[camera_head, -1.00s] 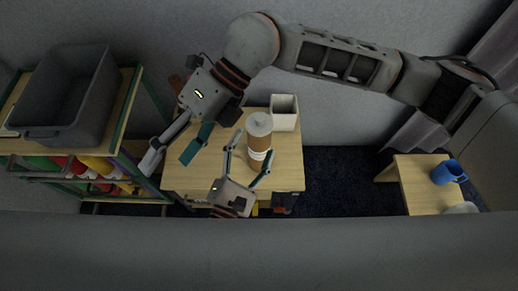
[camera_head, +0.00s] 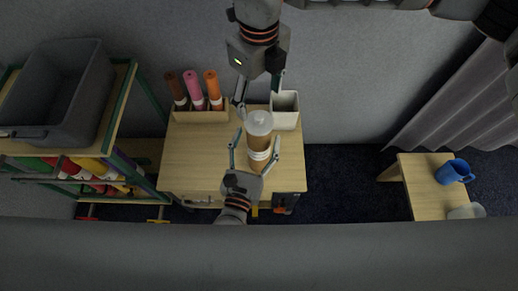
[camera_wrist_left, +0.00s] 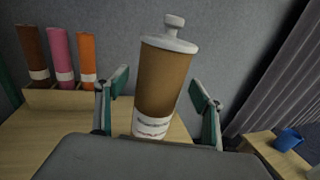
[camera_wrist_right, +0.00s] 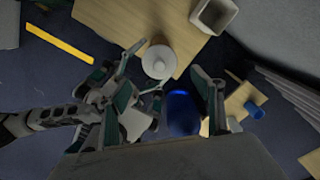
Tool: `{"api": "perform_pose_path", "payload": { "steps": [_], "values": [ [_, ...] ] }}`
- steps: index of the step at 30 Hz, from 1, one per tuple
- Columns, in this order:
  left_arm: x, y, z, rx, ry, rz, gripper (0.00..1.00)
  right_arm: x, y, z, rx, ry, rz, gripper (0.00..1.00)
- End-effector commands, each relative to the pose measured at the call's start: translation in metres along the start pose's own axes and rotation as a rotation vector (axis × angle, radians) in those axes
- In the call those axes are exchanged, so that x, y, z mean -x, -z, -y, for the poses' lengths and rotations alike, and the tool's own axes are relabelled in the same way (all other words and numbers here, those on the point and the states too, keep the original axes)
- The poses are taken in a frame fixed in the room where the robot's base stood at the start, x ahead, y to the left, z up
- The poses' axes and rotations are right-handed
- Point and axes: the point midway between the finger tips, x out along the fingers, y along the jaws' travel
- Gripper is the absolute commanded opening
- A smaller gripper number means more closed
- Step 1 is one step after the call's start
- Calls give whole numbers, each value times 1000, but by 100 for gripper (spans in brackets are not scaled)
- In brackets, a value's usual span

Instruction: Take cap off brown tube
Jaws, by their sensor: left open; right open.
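The brown tube (camera_head: 259,145) with a white band stands on the wooden table (camera_head: 195,165). Its white knobbed cap (camera_head: 259,122) is on its top; the cap also shows in the left wrist view (camera_wrist_left: 168,38) and right wrist view (camera_wrist_right: 158,62). My left gripper (camera_head: 255,138) is open, its fingers on either side of the tube; in the left wrist view gaps show between fingers and tube. My right gripper (camera_head: 261,95) is open and empty, appearing just above and behind the cap; its height over it is hard to tell.
A wooden holder (camera_head: 202,117) with dark brown, pink and orange rolls stands at the back left. A pale open bin (camera_head: 285,120) is close behind the tube on the right. A shelf with a grey crate (camera_head: 62,95) stands left; a blue mug (camera_head: 452,171) sits on a side table right.

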Motion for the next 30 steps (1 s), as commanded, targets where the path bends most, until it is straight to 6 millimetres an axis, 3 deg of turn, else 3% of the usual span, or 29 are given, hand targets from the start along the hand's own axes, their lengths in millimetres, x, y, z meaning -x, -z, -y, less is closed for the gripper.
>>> {"api": "perform_pose_path", "payload": {
  "steps": [6, 17, 24, 25, 28, 30],
  "values": [
    [-23, 0, 0, -2, 0, 1, 68, 0, 0, 0, 1, -2, 0, 67],
    [-27, 0, 0, -1, 0, -1, 68, 0, 0, -1, 1, -2, 0, 67],
    [-27, 0, 0, -1, 0, -1, 8, 0, 0, -1, 1, -2, 0, 67],
    [-27, 0, 0, -1, 0, 0, 8, 0, 0, -1, 1, -2, 0, 67],
    [-27, 0, 0, -1, 0, -1, 8, -2, 0, -2, 6, -9, 2, 41],
    [-27, 0, 0, -1, 0, -1, 8, -6, 0, -7, 23, -31, 8, 37]
  ]
}}
